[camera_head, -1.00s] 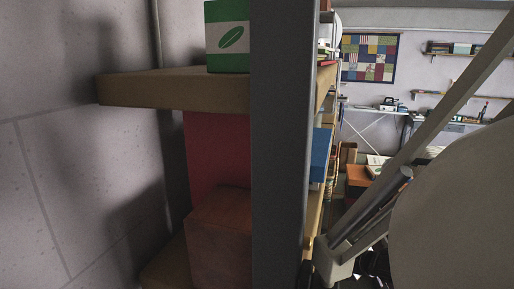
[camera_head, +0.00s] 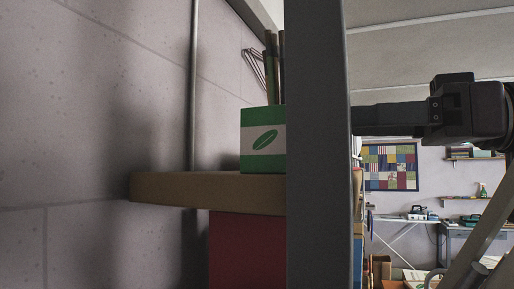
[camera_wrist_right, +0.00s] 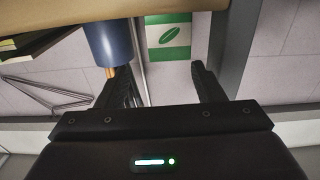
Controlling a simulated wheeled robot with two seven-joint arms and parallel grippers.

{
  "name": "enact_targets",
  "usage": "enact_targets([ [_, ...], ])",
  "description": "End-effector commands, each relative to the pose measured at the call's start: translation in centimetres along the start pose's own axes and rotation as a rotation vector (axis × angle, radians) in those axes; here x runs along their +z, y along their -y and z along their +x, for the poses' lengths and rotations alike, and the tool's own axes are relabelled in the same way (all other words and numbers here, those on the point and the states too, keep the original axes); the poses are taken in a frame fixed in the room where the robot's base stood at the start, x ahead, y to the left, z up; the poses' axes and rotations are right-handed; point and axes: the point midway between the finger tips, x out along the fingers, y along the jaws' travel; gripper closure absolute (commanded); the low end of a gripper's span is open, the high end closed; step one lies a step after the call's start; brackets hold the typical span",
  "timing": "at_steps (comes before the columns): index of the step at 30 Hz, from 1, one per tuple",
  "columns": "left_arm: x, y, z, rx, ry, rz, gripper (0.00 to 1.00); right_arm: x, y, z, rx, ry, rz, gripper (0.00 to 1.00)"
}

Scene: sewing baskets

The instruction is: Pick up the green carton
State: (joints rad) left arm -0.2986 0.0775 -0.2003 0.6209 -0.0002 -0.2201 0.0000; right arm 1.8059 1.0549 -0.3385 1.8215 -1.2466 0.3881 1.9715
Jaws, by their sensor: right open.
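The green carton (camera_head: 262,140) stands upright on a wooden shelf (camera_head: 205,192). It has a white band with a green leaf. A grey upright post hides its right side in the head view. In the right wrist view the carton (camera_wrist_right: 168,38) shows beyond the fingers, apart from them. My right gripper (camera_wrist_right: 155,80) is open and empty, with the carton's face between the lines of its fingers. In the head view the right gripper (camera_head: 358,119) reaches in from the right, and its tips meet or pass behind the post. My left gripper is not in view.
The grey post (camera_head: 318,150) stands close to my right fingers; it also shows in the wrist view (camera_wrist_right: 238,50). A blue cup (camera_wrist_right: 108,42) is beside the carton, and pencils (camera_head: 270,65) rise behind it. A red thing (camera_head: 245,250) is below the shelf. A wall closes the left side.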

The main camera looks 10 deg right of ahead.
Motion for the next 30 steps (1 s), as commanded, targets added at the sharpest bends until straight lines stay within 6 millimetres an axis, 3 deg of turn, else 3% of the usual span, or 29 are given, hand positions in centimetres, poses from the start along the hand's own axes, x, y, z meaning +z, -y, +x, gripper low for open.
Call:
enact_targets([
  [5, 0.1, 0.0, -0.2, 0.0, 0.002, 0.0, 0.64, 0.2, 1.8, 0.1, -0.011, 0.027, 0.004, 0.38],
  [21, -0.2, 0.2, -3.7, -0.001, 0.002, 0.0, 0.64, 0.0, 1.7, 6.9, -0.012, 0.025, 0.005, 0.38],
  [30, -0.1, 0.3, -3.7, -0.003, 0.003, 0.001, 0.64, 0.2, 1.7, 7.3, -0.011, 0.022, 0.005, 0.4],
])
